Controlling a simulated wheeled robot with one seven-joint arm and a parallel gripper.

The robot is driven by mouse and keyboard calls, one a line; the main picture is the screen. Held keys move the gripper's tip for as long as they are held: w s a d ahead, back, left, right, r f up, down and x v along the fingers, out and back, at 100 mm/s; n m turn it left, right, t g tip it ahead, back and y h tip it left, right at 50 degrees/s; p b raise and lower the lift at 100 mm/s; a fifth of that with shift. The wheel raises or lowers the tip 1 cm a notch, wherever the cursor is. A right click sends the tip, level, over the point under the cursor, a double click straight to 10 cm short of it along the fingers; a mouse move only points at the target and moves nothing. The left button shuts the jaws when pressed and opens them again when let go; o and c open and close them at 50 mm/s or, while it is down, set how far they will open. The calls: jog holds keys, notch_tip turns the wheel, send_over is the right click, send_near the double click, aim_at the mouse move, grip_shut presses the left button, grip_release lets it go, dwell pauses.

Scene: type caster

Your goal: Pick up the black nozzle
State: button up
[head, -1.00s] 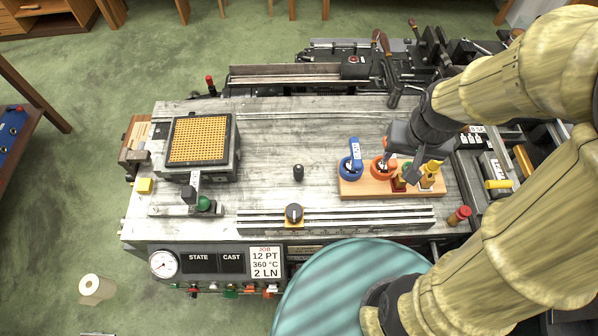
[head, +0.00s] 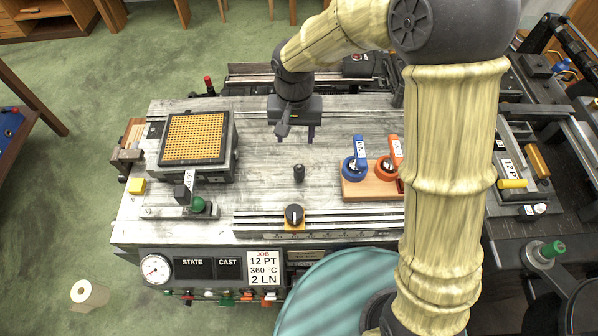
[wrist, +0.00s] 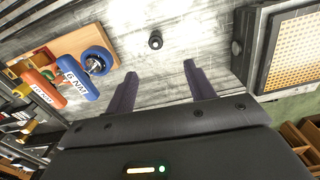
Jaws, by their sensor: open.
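The black nozzle (head: 299,172) is a small dark upright piece standing alone on the bare grey metal table top, in the middle of the head view. In the wrist view the nozzle (wrist: 155,41) shows as a small dark round piece beyond the fingertips. My gripper (head: 296,138) is open and empty, above and behind the nozzle in the head view, not touching it. In the wrist view the two fingers of my gripper (wrist: 158,75) are spread wide with nothing between them.
A wooden rack (head: 370,189) with blue (head: 354,165) and orange (head: 386,168) tools stands right of the nozzle. A box with a yellow grid (head: 193,140) stands at left. A slotted rail with a black knob (head: 294,215) runs in front. The table around the nozzle is clear.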

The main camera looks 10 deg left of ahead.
aim_at(299, 168)
notch_tip(299, 168, down, 12)
jog(key=shift+r+p, duration=0.2)
jog(key=shift+p, duration=0.9)
jog(key=shift+d+f, duration=0.1)
jog(key=f, duration=0.1)
jog(key=f+p, duration=0.1)
jog(key=f, duration=0.1)
jog(key=f+p, duration=0.1)
jog(key=shift+w+d+f, duration=0.15)
jog(key=shift+d+f, duration=0.05)
jog(key=shift+d, duration=0.2)
jog(key=shift+f, duration=0.3)
jog(key=c, duration=1.1)
